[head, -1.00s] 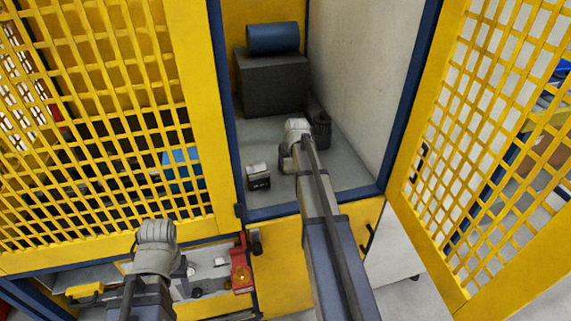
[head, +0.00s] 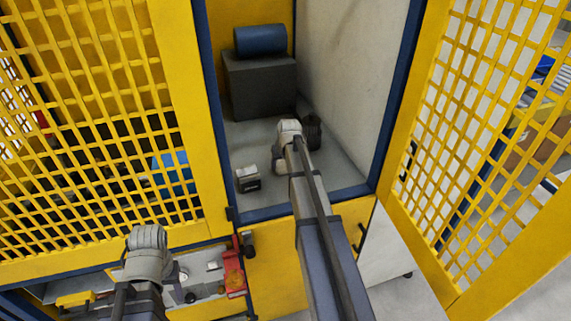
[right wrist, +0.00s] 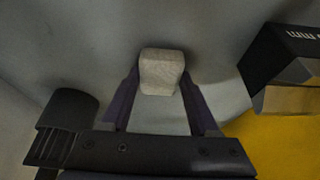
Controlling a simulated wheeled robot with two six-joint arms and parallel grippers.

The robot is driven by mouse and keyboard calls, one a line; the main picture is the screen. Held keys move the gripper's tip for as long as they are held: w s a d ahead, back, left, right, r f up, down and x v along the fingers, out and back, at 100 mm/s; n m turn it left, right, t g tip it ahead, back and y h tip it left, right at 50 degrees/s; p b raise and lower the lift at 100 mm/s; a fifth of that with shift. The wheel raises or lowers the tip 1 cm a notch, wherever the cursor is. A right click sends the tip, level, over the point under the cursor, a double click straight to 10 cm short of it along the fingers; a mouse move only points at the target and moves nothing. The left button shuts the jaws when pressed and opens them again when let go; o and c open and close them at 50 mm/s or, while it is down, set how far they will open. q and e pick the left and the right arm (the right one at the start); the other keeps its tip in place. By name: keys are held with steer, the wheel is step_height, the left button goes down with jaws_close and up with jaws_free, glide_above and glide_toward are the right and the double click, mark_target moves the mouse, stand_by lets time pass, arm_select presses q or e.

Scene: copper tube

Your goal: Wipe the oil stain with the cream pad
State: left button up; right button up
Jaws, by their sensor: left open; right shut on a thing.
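The cream pad (right wrist: 161,73) is between the fingers of my right gripper (right wrist: 160,92), which is shut on it. In the right wrist view the pad is over the grey floor of the open cabinet; I cannot tell whether it touches. I cannot pick out the oil stain in either view. My left gripper (head: 146,250) is at the lower left, outside the cabinet in front of the yellow mesh; its fingers are mostly hidden.
A dark block (head: 259,85) with a blue cylinder (head: 260,40) on it stands at the back. A dark round object (head: 312,133) is close right of my right wrist. A small white-and-black box (head: 247,179) stands left. An open yellow mesh door (head: 440,215) is at right.

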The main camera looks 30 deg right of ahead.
steer(key=shift+w+a, duration=0.25)
steer(key=shift+a, duration=0.85)
step_height(320, 180, up, 6)
steer(key=p, duration=0.6)
step_height(320, 180, up, 3)
steer(key=p, duration=0.3)
steer(key=shift+r, duration=0.1)
